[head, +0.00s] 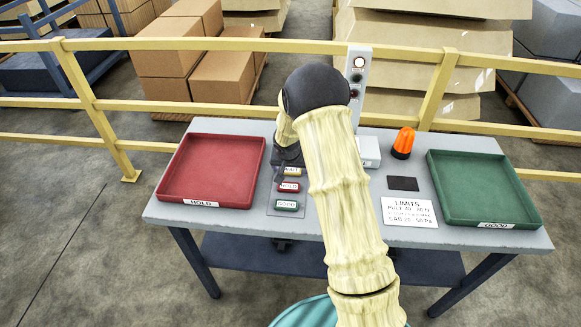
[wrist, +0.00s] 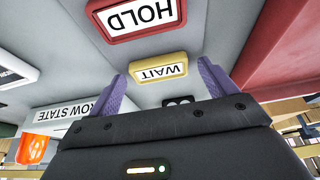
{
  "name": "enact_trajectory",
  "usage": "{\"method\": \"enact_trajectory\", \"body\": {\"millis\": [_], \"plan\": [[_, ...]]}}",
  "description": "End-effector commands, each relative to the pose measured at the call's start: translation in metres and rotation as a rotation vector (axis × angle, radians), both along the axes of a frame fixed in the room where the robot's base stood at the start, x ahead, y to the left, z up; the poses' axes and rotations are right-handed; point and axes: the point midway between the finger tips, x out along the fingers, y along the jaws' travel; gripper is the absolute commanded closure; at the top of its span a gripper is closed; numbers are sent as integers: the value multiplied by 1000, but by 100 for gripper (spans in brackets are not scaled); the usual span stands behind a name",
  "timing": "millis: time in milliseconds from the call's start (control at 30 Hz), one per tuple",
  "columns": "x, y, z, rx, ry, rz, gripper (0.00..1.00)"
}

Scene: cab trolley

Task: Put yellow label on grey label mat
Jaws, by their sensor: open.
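The yellow label (wrist: 160,70), marked WAIT, lies flat on the table between my open purple fingers in the wrist view. My gripper (wrist: 161,76) is empty. In the head view the yellow label (head: 292,171) shows partly beside my gripper, above the red HOLD label (head: 289,187) and green GOOD label (head: 286,205). A thin grey mat (head: 287,214) shows under the lower labels; whether it reaches under the yellow one I cannot tell. A small dark grey rectangle (head: 403,183) lies right of my arm. My arm hides part of the table between.
A red HOLD tray (head: 170,196) stands at the table's left and a green GOOD tray (head: 450,214) at its right. An orange beacon (head: 403,144), a white box (head: 368,152) and a LIMITS card (head: 409,212) are right of my arm. A yellow railing (head: 210,44) runs behind.

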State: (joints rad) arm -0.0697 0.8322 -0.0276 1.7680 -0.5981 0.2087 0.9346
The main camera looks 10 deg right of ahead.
Motion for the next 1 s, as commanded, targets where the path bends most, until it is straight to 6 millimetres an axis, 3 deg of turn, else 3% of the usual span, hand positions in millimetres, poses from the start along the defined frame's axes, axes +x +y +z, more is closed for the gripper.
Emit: {"method": "enact_trajectory", "body": {"millis": [167, 700, 1000], "plan": [[-5, 1, 15, 1, -2, -1, 16], [-38, 12, 99, 1, -2, -1, 16], [-44, 14, 112, 1, 1, -1, 16]]}}
